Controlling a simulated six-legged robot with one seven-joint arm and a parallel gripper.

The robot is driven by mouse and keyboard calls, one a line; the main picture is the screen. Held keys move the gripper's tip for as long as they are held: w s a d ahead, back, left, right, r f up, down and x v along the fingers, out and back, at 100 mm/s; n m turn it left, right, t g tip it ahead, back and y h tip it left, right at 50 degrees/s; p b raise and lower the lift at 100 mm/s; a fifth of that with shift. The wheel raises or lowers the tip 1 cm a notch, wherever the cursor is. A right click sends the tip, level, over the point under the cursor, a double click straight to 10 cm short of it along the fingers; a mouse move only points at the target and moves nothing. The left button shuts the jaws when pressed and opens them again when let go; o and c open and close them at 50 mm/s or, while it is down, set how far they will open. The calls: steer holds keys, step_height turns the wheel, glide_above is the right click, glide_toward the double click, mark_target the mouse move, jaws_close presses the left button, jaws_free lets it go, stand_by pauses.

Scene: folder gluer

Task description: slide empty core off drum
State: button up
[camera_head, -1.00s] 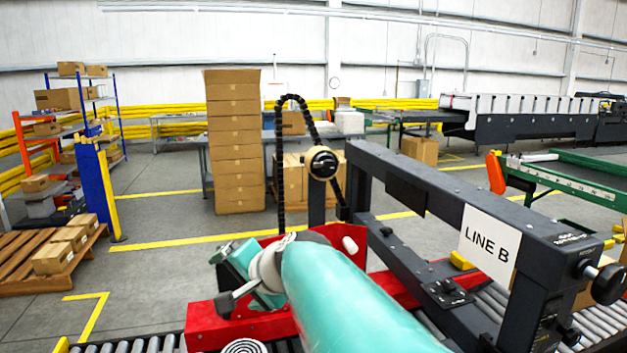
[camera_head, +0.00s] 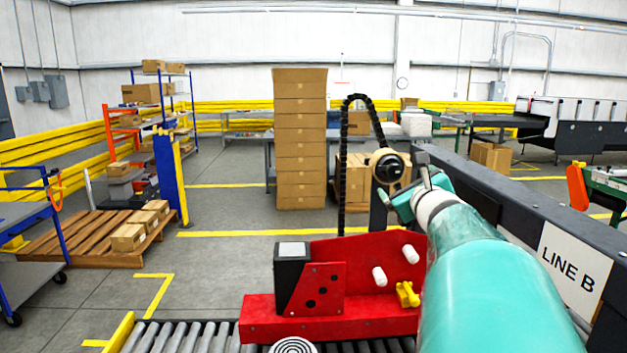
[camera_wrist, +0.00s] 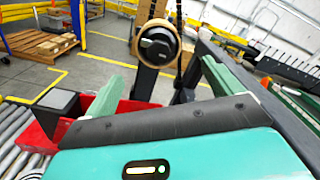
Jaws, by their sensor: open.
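The core shows as a tan ring (camera_head: 375,160) around a black drum (camera_head: 389,169), left of my gripper's wrist in the head view. In the wrist view the tan core (camera_wrist: 137,40) encircles the black drum (camera_wrist: 157,46) at top centre, facing me. My gripper (camera_wrist: 160,72) is open, with its two green fingers spread wide and nothing between them. The drum and core appear ahead of the fingers, between them in the picture; no contact shows.
A red machine base (camera_head: 340,285) with white rollers and a yellow knob sits below left. A dark frame beam (camera_head: 520,225) with a LINE B sign runs close along my arm's right. A black cable chain (camera_head: 343,150) arches behind the drum. Stacked cartons (camera_head: 300,140) stand farther back.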

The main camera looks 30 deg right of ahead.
mark_target(388, 165)
steer(key=shift+x, duration=6.25)
steer(key=shift+w+a, duration=0.15)
steer(key=shift+a, duration=0.05)
steer(key=shift+r, duration=0.1)
steer(key=c, duration=1)
